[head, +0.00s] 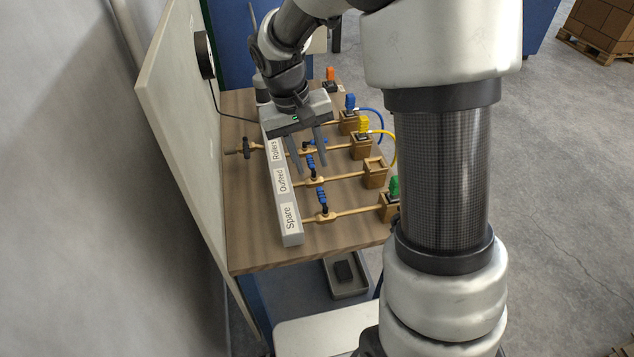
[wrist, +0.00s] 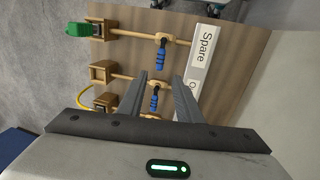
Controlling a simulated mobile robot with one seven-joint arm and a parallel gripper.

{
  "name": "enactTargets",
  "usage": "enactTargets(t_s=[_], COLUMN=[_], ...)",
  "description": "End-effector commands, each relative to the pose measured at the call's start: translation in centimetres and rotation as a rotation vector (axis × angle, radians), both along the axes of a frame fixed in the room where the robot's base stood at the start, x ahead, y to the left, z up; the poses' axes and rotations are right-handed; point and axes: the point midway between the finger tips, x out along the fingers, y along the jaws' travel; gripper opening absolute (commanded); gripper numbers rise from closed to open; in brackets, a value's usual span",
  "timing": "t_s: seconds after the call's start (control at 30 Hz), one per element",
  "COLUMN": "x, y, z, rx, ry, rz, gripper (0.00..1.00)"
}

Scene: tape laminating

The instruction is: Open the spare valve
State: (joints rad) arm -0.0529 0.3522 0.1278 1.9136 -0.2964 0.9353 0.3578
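The label "Spare" (head: 290,217) is on the near end of the grey bar; it also shows in the wrist view (wrist: 206,46). A brass pipe runs right from there. The spare valve's blue handle (head: 322,197) stands crosswise to this pipe, also in the wrist view (wrist: 161,56). My gripper (head: 311,168) is open and empty, fingers pointing down over the Outfeed line. In the wrist view my fingertips (wrist: 160,77) are apart, with the Outfeed valve's blue handle (wrist: 154,100) seen between them and the spare handle beyond them. My gripper does not appear to touch either handle.
The Outfeed line ends at an empty brass block (head: 374,172). A green plug (head: 394,187) sits at the spare line's end. Yellow (head: 364,124) and blue (head: 350,102) plugs with hoses are farther back. A pale panel (head: 185,130) stands left of the wooden table (head: 262,256).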

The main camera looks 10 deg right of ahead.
Motion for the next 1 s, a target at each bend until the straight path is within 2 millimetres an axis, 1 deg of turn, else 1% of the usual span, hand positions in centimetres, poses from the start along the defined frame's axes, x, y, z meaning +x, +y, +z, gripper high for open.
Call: enactTargets(t_s=[0.03, 0.2, 0.3, 0.4, 0.6, 0.87, 0.97, 1.0], x=[-0.1, -0.1, -0.1, -0.1, 0.0, 0.0, 0.0, 0.0], y=[-0.3, -0.9, -1.3, -1.6, -1.8, -1.8, -1.8, -1.8], z=[-1.3, -4.8, -6.5, -7.8, -8.9, -9.0, -9.0, -9.0], rx=[0.000, 0.000, -0.001, 0.000, 0.000, 0.000, 0.000, 0.000], ry=[0.005, 0.004, 0.004, 0.003, 0.000, -0.001, -0.001, -0.001], rz=[0.000, -0.001, 0.001, -0.001, 0.000, 0.000, 0.000, 0.000], gripper=[0.32, 0.32, 0.32, 0.32, 0.32, 0.32, 0.17, 0.10])
